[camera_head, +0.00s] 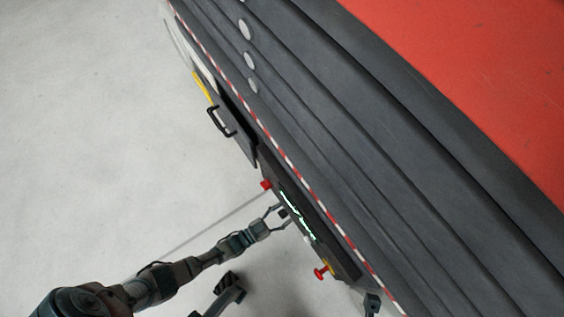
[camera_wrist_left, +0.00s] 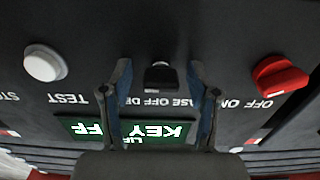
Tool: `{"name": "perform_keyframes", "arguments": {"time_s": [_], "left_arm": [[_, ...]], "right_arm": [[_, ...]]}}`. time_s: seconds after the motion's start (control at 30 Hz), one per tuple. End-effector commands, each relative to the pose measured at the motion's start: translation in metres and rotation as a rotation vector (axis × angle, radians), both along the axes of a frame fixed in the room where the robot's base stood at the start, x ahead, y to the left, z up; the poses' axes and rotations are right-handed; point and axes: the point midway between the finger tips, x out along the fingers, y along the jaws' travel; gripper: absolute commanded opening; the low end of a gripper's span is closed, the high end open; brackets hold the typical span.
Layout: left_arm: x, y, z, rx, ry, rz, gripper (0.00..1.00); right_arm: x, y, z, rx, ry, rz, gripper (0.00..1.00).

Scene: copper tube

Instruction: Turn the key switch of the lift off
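The key switch (camera_wrist_left: 160,78) is a small dark key on the lift's dark control panel (camera_wrist_left: 225,60), which appears upside down in the left wrist view. White lettering by it partly reads "OFF". My left gripper (camera_wrist_left: 159,72) is open, with one finger on each side of the key and a gap on both sides. A lit green screen (camera_wrist_left: 150,131) behind the fingers shows "KEY" and "FF", partly covered. In the head view my left gripper (camera_head: 284,214) is at the panel, beside the glowing screen (camera_head: 297,214).
A red knob (camera_wrist_left: 280,76) marked "OFF ON" is to the right and a white button (camera_wrist_left: 45,63) marked "TEST" to the left. In the head view, red knobs (camera_head: 266,185) (camera_head: 321,272) stick out of the lift's side, and a black handle (camera_head: 221,122) is farther up. The grey floor (camera_head: 90,130) is clear.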

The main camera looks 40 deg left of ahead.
Motion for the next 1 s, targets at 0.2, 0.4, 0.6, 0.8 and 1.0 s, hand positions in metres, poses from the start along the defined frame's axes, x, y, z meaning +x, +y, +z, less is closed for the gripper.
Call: {"name": "perform_keyframes", "arguments": {"time_s": [0.2, 0.4, 0.6, 0.8, 1.0], "left_arm": [[-0.001, 0.001, -0.001, 0.002, 0.002, 0.001, 0.6], [-0.024, 0.01, -0.002, 0.002, 0.005, 0.001, 0.6], [-0.067, 0.025, -0.003, 0.002, 0.006, 0.001, 0.6], [-0.1, 0.037, -0.003, 0.001, 0.004, 0.0, 0.6], [-0.112, 0.041, -0.002, -0.001, 0.001, 0.001, 0.6]], "right_arm": [[-0.001, 0.001, 0.0, -0.005, -0.002, 0.0, 0.4], [-0.003, 0.0, 0.002, -0.003, -0.004, 0.0, 0.4], [-0.003, 0.0, 0.002, -0.002, -0.005, 0.001, 0.4], [-0.003, 0.0, 0.002, -0.001, -0.004, 0.001, 0.4], [-0.003, 0.0, 0.002, -0.001, -0.004, 0.001, 0.4]]}}
